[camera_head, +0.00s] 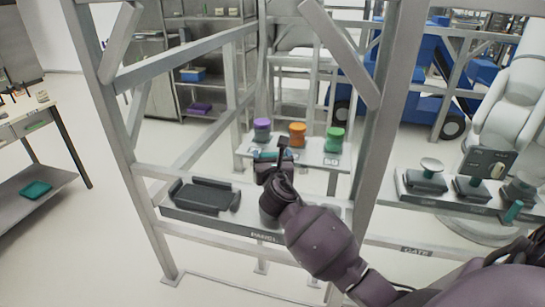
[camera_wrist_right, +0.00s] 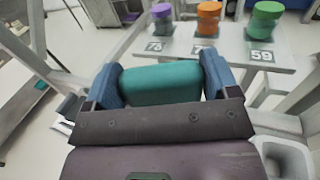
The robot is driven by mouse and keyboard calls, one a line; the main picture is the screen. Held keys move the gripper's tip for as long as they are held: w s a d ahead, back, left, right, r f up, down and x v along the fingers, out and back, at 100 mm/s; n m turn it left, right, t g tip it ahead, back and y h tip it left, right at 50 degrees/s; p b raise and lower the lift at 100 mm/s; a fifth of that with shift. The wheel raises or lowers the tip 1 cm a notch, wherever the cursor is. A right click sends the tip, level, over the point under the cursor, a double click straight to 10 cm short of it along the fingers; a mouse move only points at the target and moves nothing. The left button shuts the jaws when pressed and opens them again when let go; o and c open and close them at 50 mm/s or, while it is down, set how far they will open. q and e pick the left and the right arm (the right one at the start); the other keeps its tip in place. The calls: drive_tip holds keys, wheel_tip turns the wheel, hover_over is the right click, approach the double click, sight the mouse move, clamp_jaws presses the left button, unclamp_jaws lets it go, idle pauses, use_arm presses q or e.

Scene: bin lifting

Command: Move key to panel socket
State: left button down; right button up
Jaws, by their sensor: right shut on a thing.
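My right gripper (camera_head: 272,165) reaches into the grey frame from the lower right. It is shut on a teal key (camera_head: 265,155), a rounded block held between the blue fingers. The key also fills the gap between the fingertips in the right wrist view (camera_wrist_right: 160,84). The panel (camera_head: 225,228), labelled PANEL, is a light shelf inside the frame below the gripper. A dark tray-like fitting (camera_head: 205,196) sits on its left part. My arm hides the panel's right part, and I cannot make out the socket clearly. My left gripper is not in view.
Behind the panel, a light shelf (camera_head: 318,158) holds purple (camera_head: 262,129), orange (camera_head: 297,134) and green (camera_head: 335,139) canisters. A frame post (camera_head: 378,125) stands right of my gripper. A gate shelf (camera_head: 415,250) with dark fittings is at the right.

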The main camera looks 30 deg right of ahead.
drive_tip(key=shift+f+b, duration=0.7)
drive_tip(key=shift+f, duration=0.2)
wheel_tip(320, 180, down, 2)
drive_tip(key=shift+f+b, duration=0.1)
drive_tip(key=shift+b, duration=1.05)
drive_tip(key=shift+f+b, duration=0.4)
drive_tip(key=shift+f, duration=0.55)
drive_tip(key=shift+f, duration=0.1)
drive_tip(key=shift+f, duration=0.25)
drive_tip(key=shift+f, duration=0.2)
drive_tip(key=shift+f, duration=0.4)
drive_tip(key=shift+f, duration=0.15)
